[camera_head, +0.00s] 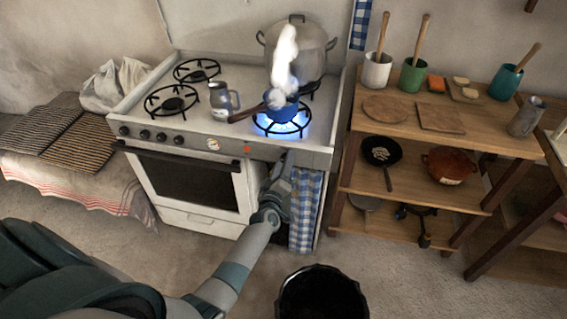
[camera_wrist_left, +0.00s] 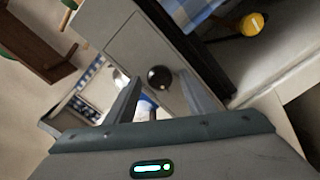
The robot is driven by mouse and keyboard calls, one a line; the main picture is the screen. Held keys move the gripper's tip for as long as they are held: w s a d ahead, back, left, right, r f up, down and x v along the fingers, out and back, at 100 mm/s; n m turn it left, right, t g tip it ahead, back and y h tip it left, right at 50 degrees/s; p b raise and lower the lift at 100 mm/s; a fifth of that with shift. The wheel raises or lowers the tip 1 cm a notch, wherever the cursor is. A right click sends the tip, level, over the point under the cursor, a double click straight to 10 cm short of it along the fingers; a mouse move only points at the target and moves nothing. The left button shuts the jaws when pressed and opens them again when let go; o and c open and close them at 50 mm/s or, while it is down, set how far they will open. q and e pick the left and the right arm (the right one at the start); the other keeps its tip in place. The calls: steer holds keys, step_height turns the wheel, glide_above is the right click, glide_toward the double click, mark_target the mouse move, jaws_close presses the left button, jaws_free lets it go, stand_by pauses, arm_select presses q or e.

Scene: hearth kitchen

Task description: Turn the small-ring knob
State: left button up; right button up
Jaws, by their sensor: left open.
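The white stove (camera_head: 190,200) stands against the wall with several black knobs (camera_head: 161,137) along the left of its front panel. My left gripper (camera_head: 281,166) is in front of the right part of that panel, small and partly merged with the cloth behind it. In the left wrist view, the fingers of my left gripper (camera_wrist_left: 163,98) are apart with nothing held between them. A round black knob (camera_wrist_left: 159,77) on a pale panel shows beyond the gap between the fingers, apart from them. Whether it is the small-ring knob I cannot tell. My right gripper is out of view.
A small blue pot (camera_head: 281,109) steams over a lit blue flame (camera_head: 264,122), its handle pointing left. A large lidded pot (camera_head: 311,52) stands behind it. A checked towel (camera_head: 304,205) hangs near my arm. A black bin (camera_head: 322,298) stands on the floor in front.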

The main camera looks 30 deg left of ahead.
arm_select(q)
steer(key=shift+w, duration=0.1)
steer(key=c, duration=1.1)
steer(key=shift+o, duration=0.2)
steer(key=shift+m, duration=0.3)
steer(key=shift+d+m+p, duration=0.15)
steer(key=shift+m+p, duration=1.35)
steer(key=shift+m, duration=5.1)
